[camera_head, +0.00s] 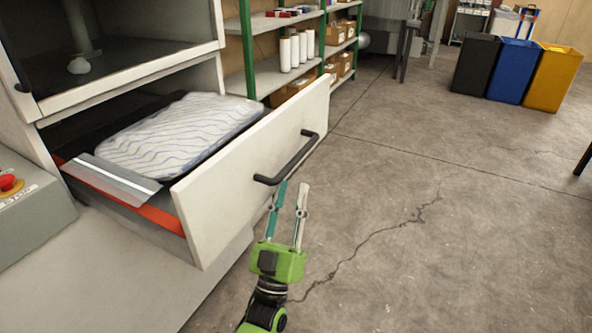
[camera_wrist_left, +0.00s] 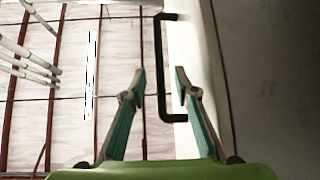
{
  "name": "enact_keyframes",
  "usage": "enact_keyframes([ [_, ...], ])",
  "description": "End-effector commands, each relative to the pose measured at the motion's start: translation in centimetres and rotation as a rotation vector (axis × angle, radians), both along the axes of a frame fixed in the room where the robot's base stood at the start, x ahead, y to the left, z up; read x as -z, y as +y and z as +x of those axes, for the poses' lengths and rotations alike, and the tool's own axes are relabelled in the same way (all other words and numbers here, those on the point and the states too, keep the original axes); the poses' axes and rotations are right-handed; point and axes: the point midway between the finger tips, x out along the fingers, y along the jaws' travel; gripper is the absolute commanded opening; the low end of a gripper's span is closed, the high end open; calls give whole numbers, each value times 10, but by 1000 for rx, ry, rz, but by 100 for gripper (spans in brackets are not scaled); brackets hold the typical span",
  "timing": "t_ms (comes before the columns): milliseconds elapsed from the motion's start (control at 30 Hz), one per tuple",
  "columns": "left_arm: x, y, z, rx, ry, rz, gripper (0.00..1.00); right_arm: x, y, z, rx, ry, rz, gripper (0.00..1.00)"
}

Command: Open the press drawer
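The press drawer (camera_head: 240,195) is pulled out, with its pale front standing well clear of the press body. Its black bar handle (camera_head: 290,160) is on the front face; the handle also shows in the left wrist view (camera_wrist_left: 160,65). A white pillow with wavy grey lines (camera_head: 180,135) lies in the drawer. My left gripper (camera_head: 292,186) is open at the near end of the handle. In the left wrist view the handle bar appears between the two parted fingertips (camera_wrist_left: 160,78), with gaps on both sides. My right gripper is not in view.
A grey box with a red button (camera_head: 8,185) is at the left edge. Green-framed shelves (camera_head: 265,75) with rolls and boxes stand behind the drawer. Black, blue and yellow bins (camera_head: 515,72) stand at the back right. The concrete floor (camera_head: 450,220) to the right is clear.

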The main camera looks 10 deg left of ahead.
Motion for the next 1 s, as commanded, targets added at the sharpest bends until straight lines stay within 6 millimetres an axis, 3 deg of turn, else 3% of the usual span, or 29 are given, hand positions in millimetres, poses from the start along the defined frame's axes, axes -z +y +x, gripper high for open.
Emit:
enact_keyframes([
  [100, 14, 2, -14, 1, 2, 2, 28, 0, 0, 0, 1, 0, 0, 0],
  [300, 24, 3, -25, 1, 0, 1, 28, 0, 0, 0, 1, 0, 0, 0],
  [833, 27, 3, -25, 0, 11, 5, 28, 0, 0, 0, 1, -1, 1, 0],
  [1000, 51, 3, -16, 7, 159, 62, 28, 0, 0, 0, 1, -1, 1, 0],
])
